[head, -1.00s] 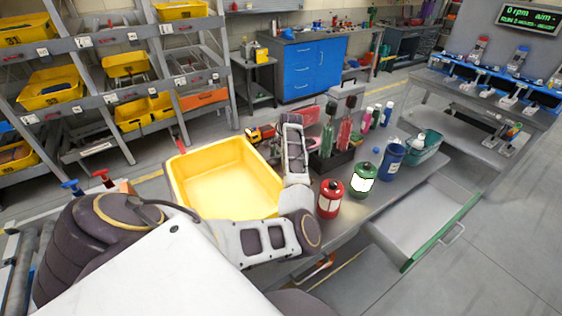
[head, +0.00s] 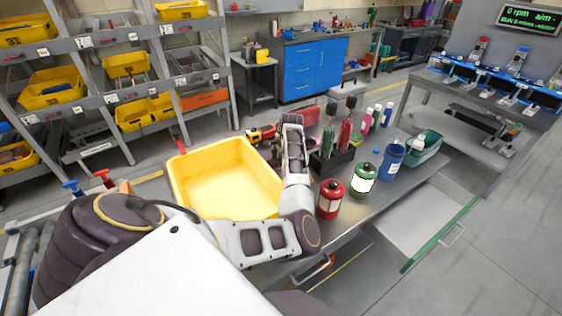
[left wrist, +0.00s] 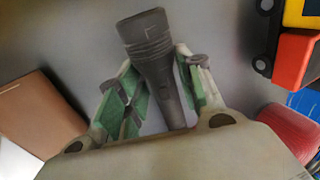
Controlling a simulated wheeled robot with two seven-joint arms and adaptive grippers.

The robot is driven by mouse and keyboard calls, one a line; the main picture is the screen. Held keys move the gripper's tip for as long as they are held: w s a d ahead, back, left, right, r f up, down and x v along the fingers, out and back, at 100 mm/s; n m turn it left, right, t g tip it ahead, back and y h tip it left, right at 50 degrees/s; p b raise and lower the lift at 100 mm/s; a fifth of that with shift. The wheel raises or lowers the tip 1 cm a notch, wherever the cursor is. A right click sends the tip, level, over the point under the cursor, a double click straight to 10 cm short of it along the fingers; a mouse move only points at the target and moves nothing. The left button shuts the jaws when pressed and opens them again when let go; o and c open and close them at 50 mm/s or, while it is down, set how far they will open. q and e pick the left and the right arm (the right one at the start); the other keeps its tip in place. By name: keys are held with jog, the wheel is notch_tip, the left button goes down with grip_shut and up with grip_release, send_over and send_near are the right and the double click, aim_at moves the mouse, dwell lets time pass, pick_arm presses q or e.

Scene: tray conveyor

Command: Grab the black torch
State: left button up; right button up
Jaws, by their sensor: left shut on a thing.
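The black torch (left wrist: 147,38) shows in the left wrist view, its wide ribbed head toward the top and its body running down between my fingers. My left gripper (left wrist: 158,78) has green-padded fingers on either side of the torch's body and is shut on it. The grey surface lies behind the torch; I cannot tell whether the torch touches it. In the head view my left arm reaches past the yellow bin and hides the torch. My right gripper is in neither view.
The empty yellow bin (head: 178,183) stands left of my forearm. A red canister (head: 330,200), a green canister (head: 363,181) and a blue bottle (head: 390,160) stand to its right. In the wrist view, a brown block (left wrist: 38,112) is at left and a toy vehicle (left wrist: 292,50) at right.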

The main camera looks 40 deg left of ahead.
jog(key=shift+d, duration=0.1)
pick_arm(q)
jog(key=shift+r, duration=0.7)
notch_tip(320, 180, up, 7)
jog(key=shift+f, duration=0.1)
jog(key=shift+r, duration=0.9)
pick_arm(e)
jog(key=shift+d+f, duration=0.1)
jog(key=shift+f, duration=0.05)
